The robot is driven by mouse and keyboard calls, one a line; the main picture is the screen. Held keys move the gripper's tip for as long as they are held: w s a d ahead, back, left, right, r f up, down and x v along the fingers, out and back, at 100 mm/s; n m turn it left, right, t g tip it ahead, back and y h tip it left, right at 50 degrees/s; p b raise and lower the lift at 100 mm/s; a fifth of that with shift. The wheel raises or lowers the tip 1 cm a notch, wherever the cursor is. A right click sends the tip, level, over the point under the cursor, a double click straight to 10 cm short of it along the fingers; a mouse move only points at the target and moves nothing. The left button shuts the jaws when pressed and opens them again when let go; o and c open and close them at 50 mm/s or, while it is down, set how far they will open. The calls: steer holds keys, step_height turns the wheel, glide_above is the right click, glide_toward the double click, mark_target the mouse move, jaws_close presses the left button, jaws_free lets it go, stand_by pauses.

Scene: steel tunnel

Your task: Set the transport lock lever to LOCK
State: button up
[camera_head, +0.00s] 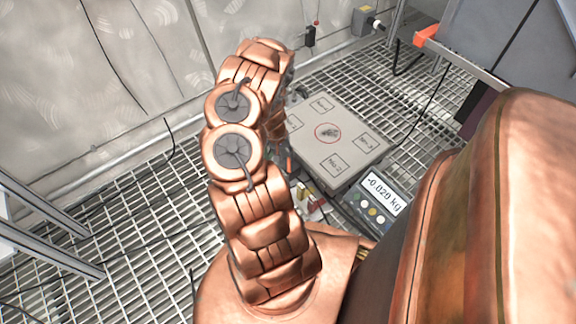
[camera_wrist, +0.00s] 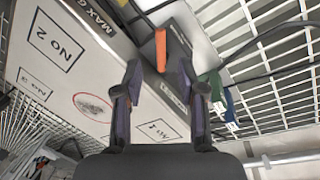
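The transport lock lever (camera_wrist: 160,48) is an orange bar on a dark grey block (camera_wrist: 176,22) beside the scale platform, in the wrist view. A small label on the block is too blurred to read, so I cannot tell the lever's setting. My gripper (camera_wrist: 160,74) is open, its two dark fingers apart with the lever showing in the gap between the tips. I cannot tell whether either finger touches it. In the head view my copper arm hides the gripper and most of the lever's surroundings. The pale grey scale platform (camera_head: 352,152) lies on the grating.
A scale display (camera_head: 382,196) reads -0.020 kg in front of the platform. Green and blue cable ends (camera_wrist: 222,98) lie right of the gripper. A table with an orange corner (camera_head: 427,35) stands at the upper right. Open grating (camera_head: 135,235) lies left of my arm.

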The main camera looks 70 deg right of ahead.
mark_target(289, 167)
steer(key=f+b, duration=0.1)
steer(key=f, duration=0.1)
steer(key=f+b, duration=0.1)
steer(key=f, duration=0.2)
steer(key=s+f+b, duration=0.1)
steer(key=f, duration=0.1)
steer(key=shift+s+d+f, duration=0.1)
steer(key=shift+d+f, duration=0.05)
steer(key=shift+d, duration=0.1)
steer(key=shift+c, duration=0.2)
jaws_close()
